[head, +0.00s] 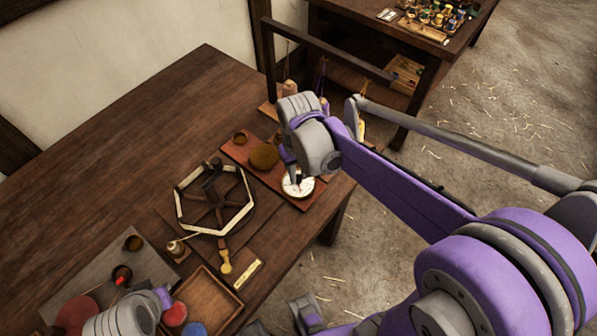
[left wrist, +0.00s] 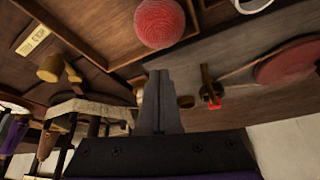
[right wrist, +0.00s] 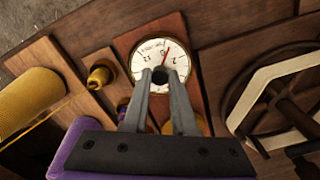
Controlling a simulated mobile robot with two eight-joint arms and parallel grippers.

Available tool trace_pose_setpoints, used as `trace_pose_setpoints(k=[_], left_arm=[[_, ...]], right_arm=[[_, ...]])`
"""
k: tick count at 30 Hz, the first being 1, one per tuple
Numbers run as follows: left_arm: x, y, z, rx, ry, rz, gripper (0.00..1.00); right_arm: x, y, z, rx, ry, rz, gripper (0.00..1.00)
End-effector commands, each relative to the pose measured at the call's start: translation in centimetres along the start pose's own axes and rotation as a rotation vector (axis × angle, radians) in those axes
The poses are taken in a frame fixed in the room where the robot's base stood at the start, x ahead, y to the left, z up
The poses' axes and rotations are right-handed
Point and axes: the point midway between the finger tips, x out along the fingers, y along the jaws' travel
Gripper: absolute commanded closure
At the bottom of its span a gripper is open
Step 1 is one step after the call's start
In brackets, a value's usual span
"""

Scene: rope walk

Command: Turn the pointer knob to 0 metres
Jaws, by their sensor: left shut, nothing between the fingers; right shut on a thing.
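A round white dial (head: 303,189) with numerals lies on a reddish-brown board on the bench. In the right wrist view the dial (right wrist: 150,54) shows a thin red pointer leading from its centre up and slightly right. My right gripper (right wrist: 160,78) is shut on the dark pointer knob (right wrist: 160,75) at the dial's centre; its fingers hide part of the lower dial. In the head view the right gripper (head: 292,178) comes down onto the dial. My left gripper (left wrist: 159,76) is shut and empty, above the bench near a red ball (left wrist: 160,22).
A hexagonal winding reel (head: 217,204) stands left of the dial. A yellow spool (right wrist: 32,105) lies beyond the dial board. The bench's far left is clear.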

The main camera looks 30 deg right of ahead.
Motion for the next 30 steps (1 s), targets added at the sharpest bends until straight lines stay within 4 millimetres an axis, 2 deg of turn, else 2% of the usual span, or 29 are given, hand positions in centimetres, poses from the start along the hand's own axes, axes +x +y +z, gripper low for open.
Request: trace_pose_setpoints(k=[12,28,29,30], left_arm=[[-0.09,0.00,-0.06,0.000,0.000,0.000,1.00],[-0.09,0.00,-0.06,0.000,0.000,0.000,1.00],[-0.09,0.00,-0.06,0.000,0.000,0.000,1.00],[-0.09,0.00,-0.06,0.000,0.000,0.000,1.00]], right_arm=[[-0.05,0.02,-0.06,-0.184,0.001,0.001,1.00],[-0.05,0.02,-0.06,-0.208,0.001,0.001,1.00],[-0.05,0.02,-0.06,-0.208,0.001,0.001,0.73],[-0.05,0.02,-0.05,-0.208,0.001,0.001,0.66]])
